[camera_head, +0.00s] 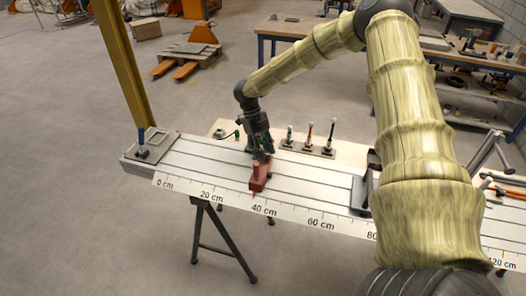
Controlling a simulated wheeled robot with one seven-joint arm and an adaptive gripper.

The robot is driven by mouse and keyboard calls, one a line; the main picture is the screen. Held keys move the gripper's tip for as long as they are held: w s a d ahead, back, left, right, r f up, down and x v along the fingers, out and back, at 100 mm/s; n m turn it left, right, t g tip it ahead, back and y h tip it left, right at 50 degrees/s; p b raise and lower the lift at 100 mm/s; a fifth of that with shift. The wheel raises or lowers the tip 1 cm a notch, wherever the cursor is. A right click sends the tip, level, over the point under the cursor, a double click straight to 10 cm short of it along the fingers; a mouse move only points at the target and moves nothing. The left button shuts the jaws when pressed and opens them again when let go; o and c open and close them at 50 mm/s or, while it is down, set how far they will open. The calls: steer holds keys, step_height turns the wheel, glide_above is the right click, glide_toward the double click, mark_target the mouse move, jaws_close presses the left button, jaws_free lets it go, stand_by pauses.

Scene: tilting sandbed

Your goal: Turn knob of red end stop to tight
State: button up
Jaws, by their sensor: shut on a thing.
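The red end stop (258,182) sits on the grooved grey bed (315,188), close to the 40 cm mark of the scale along its front edge. My gripper (262,156) points down at the top of the red end stop from above and behind. It is shut on the end stop's knob, which the fingers hide. How far the knob is turned cannot be seen.
A dark bracket (362,190) stands on the bed to the right, near my arm. A board behind the bed carries several small upright tools (309,136). Tools lie at the far right.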

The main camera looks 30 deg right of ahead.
steer(key=shift+d+m, duration=0.1)
steer(key=shift+m, duration=0.2)
steer(key=o, duration=1)
steer(key=shift+o, duration=0.2)
steer(key=v, duration=1.2)
steer(key=shift+d, duration=0.15)
steer(key=shift+s, duration=0.1)
